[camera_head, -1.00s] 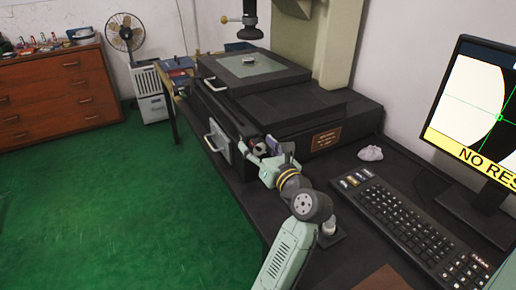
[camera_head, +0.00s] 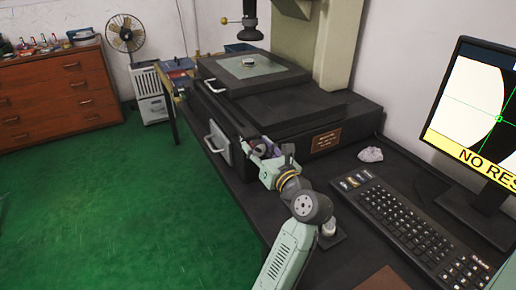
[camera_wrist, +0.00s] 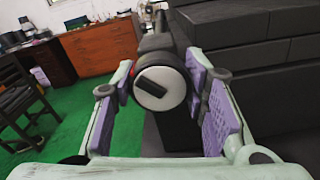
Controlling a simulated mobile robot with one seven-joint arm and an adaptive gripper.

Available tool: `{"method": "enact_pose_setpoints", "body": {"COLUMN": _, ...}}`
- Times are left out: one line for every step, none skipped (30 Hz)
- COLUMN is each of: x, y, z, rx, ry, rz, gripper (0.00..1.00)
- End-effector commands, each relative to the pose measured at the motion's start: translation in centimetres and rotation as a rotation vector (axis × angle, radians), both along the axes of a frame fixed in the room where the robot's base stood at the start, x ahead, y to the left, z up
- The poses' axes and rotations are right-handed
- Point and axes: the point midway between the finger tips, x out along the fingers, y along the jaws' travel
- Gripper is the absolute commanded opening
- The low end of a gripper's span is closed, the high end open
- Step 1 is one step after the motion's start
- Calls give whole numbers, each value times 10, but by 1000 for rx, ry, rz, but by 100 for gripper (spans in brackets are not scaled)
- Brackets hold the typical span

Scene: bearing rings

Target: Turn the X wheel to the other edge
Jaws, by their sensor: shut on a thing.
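The X wheel (camera_wrist: 160,88) is a dark round knob with a pale face and a black grip bar set at a slant. It fills the middle of the wrist view. My gripper (camera_wrist: 160,76) is shut on it, with one purple-padded finger on each side. In the head view my gripper (camera_head: 260,149) is at the front of the machine, and its fingers partly hide the wheel. The stage (camera_head: 218,80) with its glass plate carries a small ring (camera_head: 248,62).
A keyboard (camera_head: 410,222) and a crumpled pale lump (camera_head: 370,154) lie on the dark bench right of my arm. A lens column (camera_head: 249,22) hangs above the stage. Green floor lies open to the left.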

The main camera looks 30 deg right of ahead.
Motion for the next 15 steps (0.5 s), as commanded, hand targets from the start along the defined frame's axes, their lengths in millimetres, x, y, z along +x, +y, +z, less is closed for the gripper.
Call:
{"method": "enact_pose_setpoints", "body": {"x": 0, "y": 0, "z": 0, "rx": -7, "ry": 1, "rz": 0, "gripper": 12}}
{"method": "enact_pose_setpoints", "body": {"x": 0, "y": 0, "z": 0, "rx": -14, "ry": 2, "rz": 0, "gripper": 12}}
{"method": "enact_pose_setpoints", "body": {"x": 0, "y": 0, "z": 0, "rx": -25, "ry": 2, "rz": 0, "gripper": 12}}
{"method": "enact_pose_setpoints", "body": {"x": 0, "y": 0, "z": 1, "rx": -34, "ry": 3, "rz": 0, "gripper": 12}}
{"method": "enact_pose_setpoints", "body": {"x": 0, "y": 0, "z": 1, "rx": -47, "ry": 4, "rz": 0, "gripper": 12}}
{"method": "enact_pose_setpoints", "body": {"x": 0, "y": 0, "z": 1, "rx": -65, "ry": 5, "rz": 0, "gripper": 12}}
{"method": "enact_pose_setpoints", "body": {"x": 0, "y": 0, "z": 1, "rx": -81, "ry": 6, "rz": 0, "gripper": 12}}
{"method": "enact_pose_setpoints", "body": {"x": 0, "y": 0, "z": 2, "rx": -98, "ry": 6, "rz": 0, "gripper": 12}}
{"method": "enact_pose_setpoints", "body": {"x": 0, "y": 0, "z": 2, "rx": -124, "ry": 7, "rz": 0, "gripper": 12}}
{"method": "enact_pose_setpoints", "body": {"x": 0, "y": 0, "z": 2, "rx": -146, "ry": 8, "rz": 0, "gripper": 12}}
{"method": "enact_pose_setpoints", "body": {"x": 0, "y": 0, "z": 2, "rx": -169, "ry": 10, "rz": 0, "gripper": 12}}
{"method": "enact_pose_setpoints", "body": {"x": 0, "y": 0, "z": 2, "rx": -202, "ry": 13, "rz": 0, "gripper": 12}}
{"method": "enact_pose_setpoints", "body": {"x": 0, "y": 0, "z": 2, "rx": -227, "ry": 15, "rz": 0, "gripper": 12}}
{"method": "enact_pose_setpoints", "body": {"x": 0, "y": 0, "z": 2, "rx": -253, "ry": 16, "rz": 1, "gripper": 12}}
{"method": "enact_pose_setpoints", "body": {"x": 0, "y": 0, "z": 2, "rx": -290, "ry": 19, "rz": 1, "gripper": 12}}
